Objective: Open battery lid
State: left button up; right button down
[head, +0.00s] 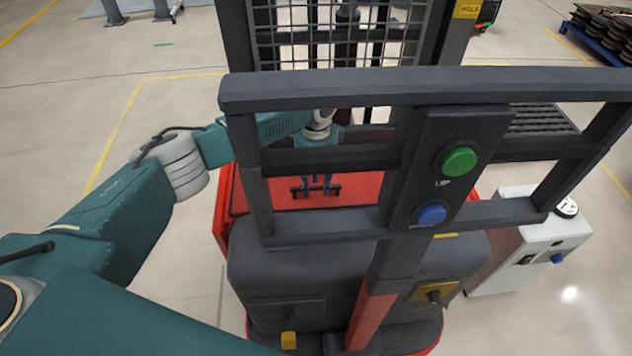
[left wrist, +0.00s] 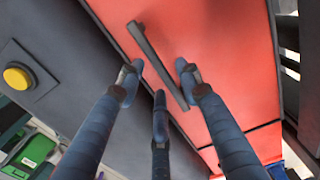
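The battery lid (head: 370,190) is a flat red panel on the truck, seen behind the dark rail frame in the head view. It also fills the upper middle of the left wrist view (left wrist: 215,50). A dark bar handle (left wrist: 150,50) stands on the lid and runs diagonally there. My left gripper (left wrist: 158,85) is open, with two fingers on one side of the handle and one on the other. No grip on the handle shows. In the head view my left gripper (head: 317,182) points down over the lid, partly hidden by the rails. My right gripper is out of view.
Dark rails (head: 430,88) with a green button (head: 458,161) and a blue button (head: 432,214) stand between the head camera and the lid. A mesh guard (head: 340,35) rises behind. A white box (head: 535,245) stands at right. Open floor lies left.

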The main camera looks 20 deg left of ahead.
pick_arm(q)
grip_shut()
